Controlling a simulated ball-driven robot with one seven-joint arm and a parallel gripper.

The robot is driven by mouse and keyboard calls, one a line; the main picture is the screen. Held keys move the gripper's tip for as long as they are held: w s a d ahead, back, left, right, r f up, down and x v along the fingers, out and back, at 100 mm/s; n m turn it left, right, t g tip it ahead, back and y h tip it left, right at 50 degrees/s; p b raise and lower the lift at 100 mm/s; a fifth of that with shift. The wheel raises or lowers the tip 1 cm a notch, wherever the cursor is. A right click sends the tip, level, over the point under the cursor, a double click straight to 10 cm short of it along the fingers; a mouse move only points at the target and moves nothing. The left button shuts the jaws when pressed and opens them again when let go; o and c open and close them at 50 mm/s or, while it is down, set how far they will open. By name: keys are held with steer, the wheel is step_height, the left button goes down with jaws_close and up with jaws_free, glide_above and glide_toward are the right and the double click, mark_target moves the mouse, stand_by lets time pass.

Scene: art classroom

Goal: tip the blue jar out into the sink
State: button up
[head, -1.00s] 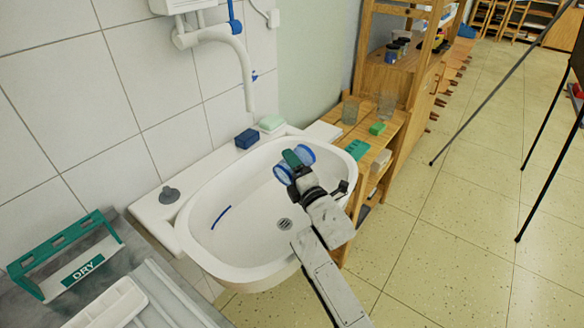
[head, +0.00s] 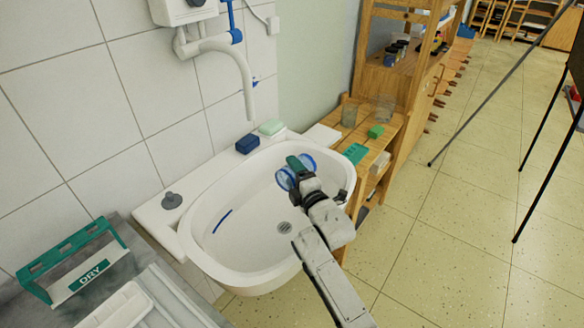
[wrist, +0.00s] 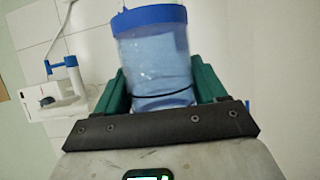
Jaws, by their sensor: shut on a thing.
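The blue jar (head: 285,179) is a clear jar with blue ends, held over the right part of the white sink (head: 200,237). In the head view it lies tilted well over on its side. My gripper (head: 299,166) is shut on it. In the wrist view the jar (wrist: 158,62) sits between my two green fingers, with a blue rim at the top and pale blue inside. Whether anything is flowing out cannot be seen. A dark blue streak (head: 222,220) lies on the left inner side of the basin, and the drain (head: 284,227) is clear.
A white spout (head: 246,85) hangs above the basin. A dark blue block (head: 247,144) and a green-and-white block (head: 271,127) sit on the back ledge. A wooden shelf (head: 383,138) with glass jars stands right. A green DRY rack (head: 68,255) stands left.

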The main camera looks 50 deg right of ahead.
steer(key=shift+d+m+g+p, duration=0.15)
steer(key=shift+m+g+p, duration=0.15)
steer(key=shift+m+p, duration=0.3)
steer(key=m+p, duration=0.1)
steer(key=p, duration=0.1)
steer(key=r+m+y+p, duration=0.1)
steer(key=p, duration=0.1)
steer(key=shift+d+r+m+g, duration=0.15)
steer(key=shift+d+m+g, duration=0.15)
steer(key=shift+g, duration=0.1)
steer(key=m+y+p, duration=0.1)
steer(key=p, duration=0.2)
steer(key=r+m+g+p, duration=0.1)
steer(key=m+p, duration=0.1)
steer(key=p, duration=0.1)
steer(key=shift+d+y, duration=0.1)
steer(key=shift+y, duration=0.3)
steer(key=m, duration=0.1)
steer(key=m+y, duration=0.1)
steer(key=m, duration=0.1)
steer(key=shift+a+y, duration=0.2)
steer(key=shift+y, duration=0.1)
steer(key=m+y, duration=0.1)
steer(key=a+f+m+y, duration=0.1)
steer(key=m, duration=0.1)
steer(key=shift+a+m+g+y, duration=0.25)
steer(key=shift+m+g+y, duration=0.05)
steer(key=shift+y, duration=0.1)
